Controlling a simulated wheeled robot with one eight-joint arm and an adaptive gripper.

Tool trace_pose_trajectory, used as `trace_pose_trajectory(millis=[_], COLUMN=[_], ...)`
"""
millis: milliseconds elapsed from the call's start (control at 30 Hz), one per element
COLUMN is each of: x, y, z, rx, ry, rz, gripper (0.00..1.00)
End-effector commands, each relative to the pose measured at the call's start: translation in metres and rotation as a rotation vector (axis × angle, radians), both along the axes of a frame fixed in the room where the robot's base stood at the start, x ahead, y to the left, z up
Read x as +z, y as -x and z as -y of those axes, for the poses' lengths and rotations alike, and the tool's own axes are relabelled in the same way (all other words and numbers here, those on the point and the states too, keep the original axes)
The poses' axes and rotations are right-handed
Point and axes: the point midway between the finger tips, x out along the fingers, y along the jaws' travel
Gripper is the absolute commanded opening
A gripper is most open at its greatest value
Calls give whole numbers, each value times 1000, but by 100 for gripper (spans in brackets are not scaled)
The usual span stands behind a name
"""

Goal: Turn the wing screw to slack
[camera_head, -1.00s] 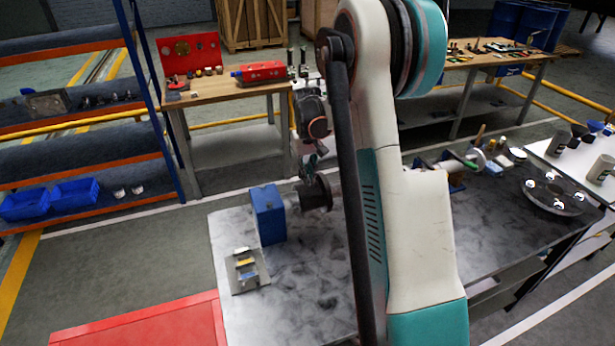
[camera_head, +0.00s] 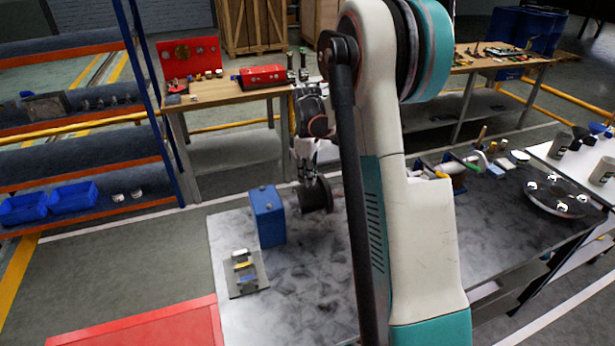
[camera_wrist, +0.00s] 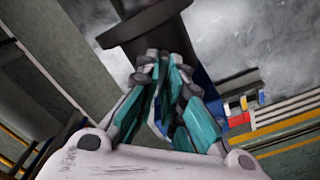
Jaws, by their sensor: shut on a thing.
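My gripper (camera_wrist: 166,90) is shut, with its teal-padded fingers closed together at the dark fitting (camera_wrist: 142,28) in the wrist view. The wing screw itself is hidden between and behind the fingertips. In the head view my gripper (camera_head: 308,172) reaches down from above to the top of the same dark round fitting (camera_head: 316,196). That fitting sits just right of an upright blue block (camera_head: 267,215) on the grey bench (camera_head: 300,290). My arm covers what lies to the right of the fitting.
A small plate with coloured pieces (camera_head: 245,272) lies on the bench in front of the blue block. A red surface (camera_head: 150,325) is at the lower left. Tools and a round dark tray (camera_head: 555,200) are at the right. Wooden tables stand behind.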

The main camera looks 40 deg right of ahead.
Motion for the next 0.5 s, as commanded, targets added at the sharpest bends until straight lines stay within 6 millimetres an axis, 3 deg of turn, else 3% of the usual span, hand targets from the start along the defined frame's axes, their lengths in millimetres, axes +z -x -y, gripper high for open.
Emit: trace_pose_trajectory(millis=[500], x=[1], y=[-2], z=[0], rx=[304], ry=[1], rz=[3], gripper=[0])
